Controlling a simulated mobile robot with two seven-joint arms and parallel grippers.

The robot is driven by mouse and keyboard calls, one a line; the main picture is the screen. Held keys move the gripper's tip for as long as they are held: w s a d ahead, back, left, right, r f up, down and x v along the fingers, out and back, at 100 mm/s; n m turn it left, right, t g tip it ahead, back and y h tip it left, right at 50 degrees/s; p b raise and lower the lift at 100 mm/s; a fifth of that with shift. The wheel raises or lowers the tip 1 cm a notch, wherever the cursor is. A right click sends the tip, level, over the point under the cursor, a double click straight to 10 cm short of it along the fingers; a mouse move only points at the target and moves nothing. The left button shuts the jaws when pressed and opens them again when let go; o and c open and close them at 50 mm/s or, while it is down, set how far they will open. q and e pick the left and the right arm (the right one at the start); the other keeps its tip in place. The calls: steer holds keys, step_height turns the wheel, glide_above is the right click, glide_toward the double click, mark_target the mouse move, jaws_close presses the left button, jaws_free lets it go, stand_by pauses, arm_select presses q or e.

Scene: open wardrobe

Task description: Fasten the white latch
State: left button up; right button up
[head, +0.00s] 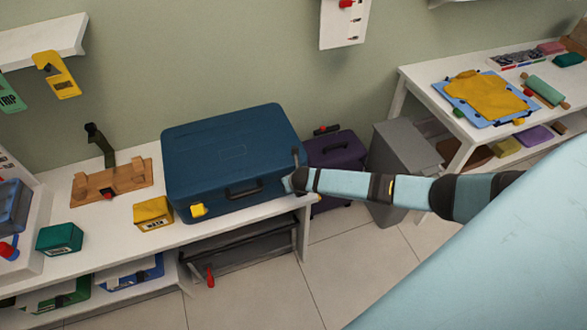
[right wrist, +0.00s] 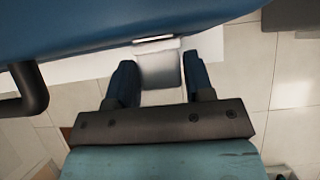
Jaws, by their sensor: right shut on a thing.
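A blue case (head: 232,150) with its lid down stands on the white bench. The white latch (right wrist: 160,70) shows in the right wrist view as a pale plate below the case's edge, between my fingers. In the head view my right gripper hides it. My right gripper (head: 292,179) is at the case's front right corner; in the right wrist view its two fingers (right wrist: 160,82) are shut on the latch. A yellow latch (head: 197,210) is on the case's front left. A dark handle (head: 244,189) is between them. My left gripper is not in view.
A yellow box (head: 153,213) and a wooden board (head: 112,186) with a dark upright lever are left of the case. A purple case (head: 337,150) and a grey bin (head: 404,150) stand to the right. Tiled floor is open in front.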

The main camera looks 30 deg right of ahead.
steer(key=o, duration=0.8)
steer(key=shift+w, duration=0.1)
steer(key=v, duration=1.4)
steer(key=shift+b, duration=0.45)
steer(key=s+a+f+m+t+y, duration=0.1)
steer(key=s+a+m+y, duration=0.2)
steer(key=s+a+m, duration=0.35)
steer(key=s+a+f+m+t+y, duration=0.15)
steer(key=s+a+m, duration=0.25)
steer(key=a+m, duration=0.45)
steer(key=s+m+t, duration=0.2)
steer(key=s+m, duration=0.8)
steer(key=m, duration=0.5)
steer(key=shift+s+d+r, duration=0.2)
steer(key=shift+s+r, duration=0.05)
steer(key=shift+r, duration=0.15)
